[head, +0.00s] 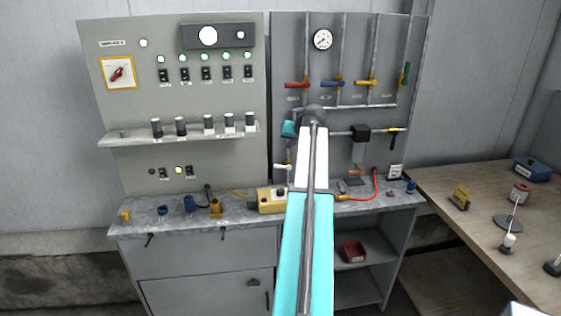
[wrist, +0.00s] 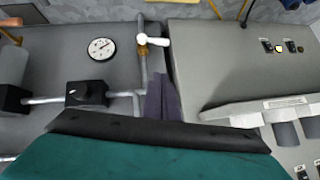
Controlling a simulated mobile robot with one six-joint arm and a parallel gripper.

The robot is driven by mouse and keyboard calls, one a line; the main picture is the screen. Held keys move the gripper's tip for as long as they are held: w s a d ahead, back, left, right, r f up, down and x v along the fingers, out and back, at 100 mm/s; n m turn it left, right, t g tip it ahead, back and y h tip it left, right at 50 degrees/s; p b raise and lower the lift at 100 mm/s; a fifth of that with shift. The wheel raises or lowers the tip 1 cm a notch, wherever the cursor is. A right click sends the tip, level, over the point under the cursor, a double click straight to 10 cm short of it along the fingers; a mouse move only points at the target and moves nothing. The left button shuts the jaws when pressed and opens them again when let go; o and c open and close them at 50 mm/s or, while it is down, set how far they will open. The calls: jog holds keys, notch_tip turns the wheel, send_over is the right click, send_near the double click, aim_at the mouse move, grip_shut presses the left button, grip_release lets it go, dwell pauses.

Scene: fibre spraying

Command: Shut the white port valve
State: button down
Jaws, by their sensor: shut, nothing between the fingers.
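The white port valve has a white lever (wrist: 154,40) on a brass body, on a thin upright pipe beside the gap between the two panels. In the wrist view the lever lies roughly across the pipe, pointing right. In the head view the white lever (head: 283,167) shows just left of my arm, low on the right panel. My gripper's dark fingers (wrist: 160,96) are together and empty. In the wrist view they appear below the lever, apart from it.
A round gauge (wrist: 101,48) sits beside the valve pipe. A black pipe block (wrist: 87,93) and a shelf (wrist: 232,112) with knobs flank the fingers. Red (head: 297,85), blue (head: 332,83) and yellow (head: 366,82) valve levers sit higher. A yellow box (head: 271,200) stands on the bench below.

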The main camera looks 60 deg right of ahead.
jog(key=shift+f, duration=0.1)
dwell(0.3)
jog(key=p, duration=0.5)
send_over(282, 166)
jog(key=a, duration=0.2)
notch_tip(282, 166, down, 8)
jog(key=shift+s+f+p, duration=0.15)
jog(key=shift+f+p, duration=0.05)
jog(key=shift+f, duration=0.5)
jog(key=shift+s+f+p, duration=0.1)
jog(key=shift+f+p, duration=0.05)
jog(key=shift+f, duration=0.5)
jog(key=shift+f, duration=0.1)
